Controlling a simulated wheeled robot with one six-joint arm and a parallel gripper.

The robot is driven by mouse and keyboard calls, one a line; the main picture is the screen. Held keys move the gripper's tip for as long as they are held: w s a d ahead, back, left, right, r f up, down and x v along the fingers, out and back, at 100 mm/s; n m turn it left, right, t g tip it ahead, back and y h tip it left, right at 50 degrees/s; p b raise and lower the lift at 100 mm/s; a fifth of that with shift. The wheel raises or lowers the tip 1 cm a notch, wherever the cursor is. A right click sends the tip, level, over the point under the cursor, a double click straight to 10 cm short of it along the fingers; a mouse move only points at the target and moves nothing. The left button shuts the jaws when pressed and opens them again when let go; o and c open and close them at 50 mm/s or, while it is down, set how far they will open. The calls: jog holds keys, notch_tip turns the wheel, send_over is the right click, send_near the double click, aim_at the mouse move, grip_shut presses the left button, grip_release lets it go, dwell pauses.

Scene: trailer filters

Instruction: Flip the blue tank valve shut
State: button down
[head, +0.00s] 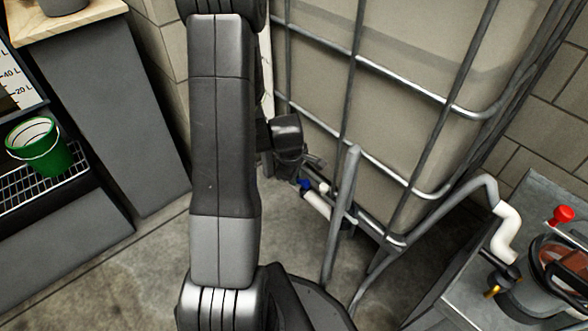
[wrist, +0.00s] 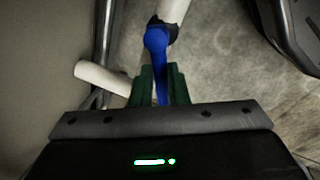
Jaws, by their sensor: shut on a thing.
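The blue tank valve (wrist: 156,42) shows in the wrist view as a blue lever on a dark fitting, with a white pipe (wrist: 174,10) above it. The lever runs down between the green fingers of my gripper (wrist: 162,72), which is shut on it. In the head view only a small blue bit of the valve (head: 305,184) shows beside the white outlet pipe (head: 317,204), low at the caged tank (head: 395,95). My gripper (head: 312,170) is there too, its fingers too small to make out. My arm hides part of the scene.
Metal cage bars and a slanted grey pipe (head: 341,215) stand close to the right of the gripper. A white pipe stub (wrist: 100,77) lies left of the fingers. A bench (head: 455,275) with a red-knobbed filter (head: 565,214) is at right; a green bucket (head: 38,145) sits at left.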

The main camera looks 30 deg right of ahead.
jog(key=shift+s+a+n+t+y+p, duration=0.15)
jog(key=shift+s+n+y+p, duration=0.25)
jog(key=shift+n+p, duration=1.35)
jog(key=shift+s+a+n+t+y+p, duration=0.15)
jog(key=shift+s+n+p, duration=0.4)
jog(key=shift+n+p, duration=1.25)
jog(key=shift+s+a+n+t+y+p, duration=0.15)
jog(key=shift+s+n+y+p, duration=0.3)
jog(key=shift+n+p, duration=1.3)
jog(key=shift+p, duration=0.3)
jog(key=c, duration=1.4)
grip_release()
jog(key=shift+s, duration=0.1)
jog(key=p+v, duration=0.8)
jog(key=v, duration=0.5)
jog(key=shift+r, duration=0.4)
